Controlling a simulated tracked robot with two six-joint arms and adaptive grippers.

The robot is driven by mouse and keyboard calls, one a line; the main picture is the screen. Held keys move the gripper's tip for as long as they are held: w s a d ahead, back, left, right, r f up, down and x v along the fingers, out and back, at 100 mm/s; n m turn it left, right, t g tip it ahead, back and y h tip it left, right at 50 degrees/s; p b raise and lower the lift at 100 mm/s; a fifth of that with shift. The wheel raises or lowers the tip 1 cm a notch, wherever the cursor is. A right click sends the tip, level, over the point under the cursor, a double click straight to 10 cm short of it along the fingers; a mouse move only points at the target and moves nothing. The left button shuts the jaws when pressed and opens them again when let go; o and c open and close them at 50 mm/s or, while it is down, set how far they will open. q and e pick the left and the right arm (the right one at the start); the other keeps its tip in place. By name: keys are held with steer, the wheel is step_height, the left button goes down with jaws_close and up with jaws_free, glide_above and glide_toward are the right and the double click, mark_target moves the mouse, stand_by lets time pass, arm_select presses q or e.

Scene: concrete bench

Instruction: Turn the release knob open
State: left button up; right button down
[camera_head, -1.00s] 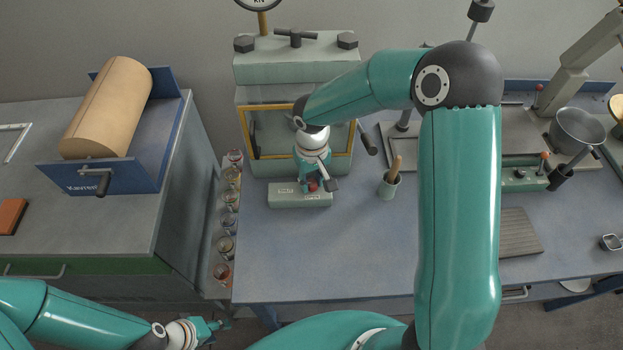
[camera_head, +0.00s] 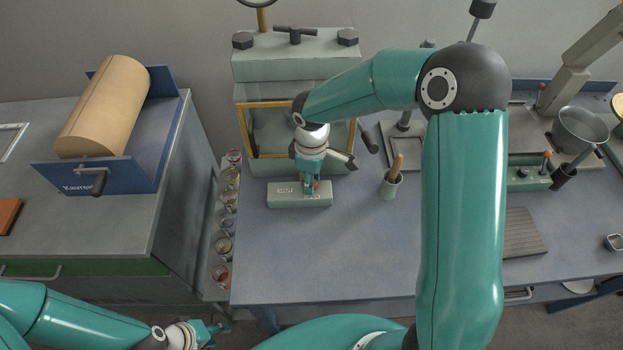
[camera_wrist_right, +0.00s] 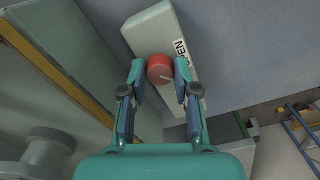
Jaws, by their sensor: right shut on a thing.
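The release knob (camera_wrist_right: 160,69) is a small red round knob with a pale line on its face. It sits on a pale green control box (camera_head: 284,197) at the front foot of the press; the box also shows in the right wrist view (camera_wrist_right: 148,30), with a white label reading "OPEN" beside the knob. My right gripper (camera_head: 311,188) points down at the knob, and its fingers (camera_wrist_right: 160,75) are closed on the knob's two sides. In the head view the fingers mostly hide the knob. My left gripper (camera_head: 212,329) is empty at the lower left, away from the bench, its fingers apart.
The press (camera_head: 290,65) with a yellow-framed guard (camera_head: 250,132) stands right behind the box. Several jars (camera_head: 226,223) line the left edge. The front bench area (camera_head: 330,255) is clear.

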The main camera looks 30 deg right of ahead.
steer(key=n, duration=0.4)
steer(key=shift+r+n, duration=0.1)
steer(key=shift+n, duration=0.2)
steer(key=n+p, duration=0.1)
steer(key=n, duration=0.3)
steer(key=shift+w, duration=0.1)
steer(key=shift+d+n, duration=0.1)
steer(key=shift+n, duration=0.2)
steer(key=c, duration=0.9)
jaws_free()
steer(key=shift+o, duration=0.2)
step_height(320, 180, up, 12)
